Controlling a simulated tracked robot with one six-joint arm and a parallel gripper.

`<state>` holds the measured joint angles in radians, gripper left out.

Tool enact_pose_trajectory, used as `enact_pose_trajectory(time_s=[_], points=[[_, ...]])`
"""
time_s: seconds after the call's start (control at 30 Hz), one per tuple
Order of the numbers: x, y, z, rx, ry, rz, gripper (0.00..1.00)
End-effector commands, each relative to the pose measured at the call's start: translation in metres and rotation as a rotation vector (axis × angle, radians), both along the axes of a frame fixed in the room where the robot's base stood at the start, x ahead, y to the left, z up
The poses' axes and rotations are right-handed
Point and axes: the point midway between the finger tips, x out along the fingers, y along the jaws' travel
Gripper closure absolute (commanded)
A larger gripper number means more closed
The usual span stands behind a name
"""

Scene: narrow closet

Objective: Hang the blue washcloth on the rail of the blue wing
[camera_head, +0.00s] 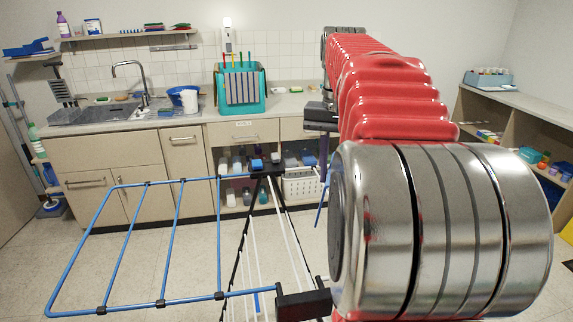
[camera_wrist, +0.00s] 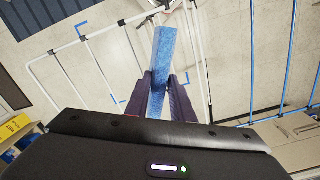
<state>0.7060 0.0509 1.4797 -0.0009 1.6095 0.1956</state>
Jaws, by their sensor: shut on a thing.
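The blue wing (camera_head: 107,309) of a drying rack spreads out at the left in the head view, a frame of blue tubes with several rails and black joints. Part of it shows at the right in the wrist view (camera_wrist: 289,55). My gripper (camera_wrist: 162,80) has dark purple fingers shut on the blue washcloth (camera_wrist: 164,48), which shows as a narrow folded strip past the fingertips. In the head view the gripper (camera_head: 323,150) is right of the blue wing, partly hidden by my arm, and a thin blue edge of the cloth (camera_head: 319,215) hangs below it.
White rods (camera_head: 258,245) of the rack's middle lie between the blue wing and my arm. A counter with a sink (camera_head: 95,114) and cabinets stands behind. A white basket (camera_head: 302,185) sits on a low shelf. Open floor (camera_head: 190,240) shows through the wing.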

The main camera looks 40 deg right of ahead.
Motion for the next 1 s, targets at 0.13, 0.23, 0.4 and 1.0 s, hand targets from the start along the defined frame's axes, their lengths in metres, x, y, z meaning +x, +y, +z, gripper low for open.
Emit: enact_pose_trajectory(time_s=[0.13,0.23,0.4,1.0], points=[[-0.06,-0.01,0.01,-0.004,0.001,-0.213,1.0],[-0.097,-0.011,0.014,-0.005,0.003,-0.352,1.0],[-0.158,-0.005,0.017,-0.006,0.007,-0.588,1.0],[-0.225,0.015,0.015,-0.007,0.015,-0.893,1.0]])
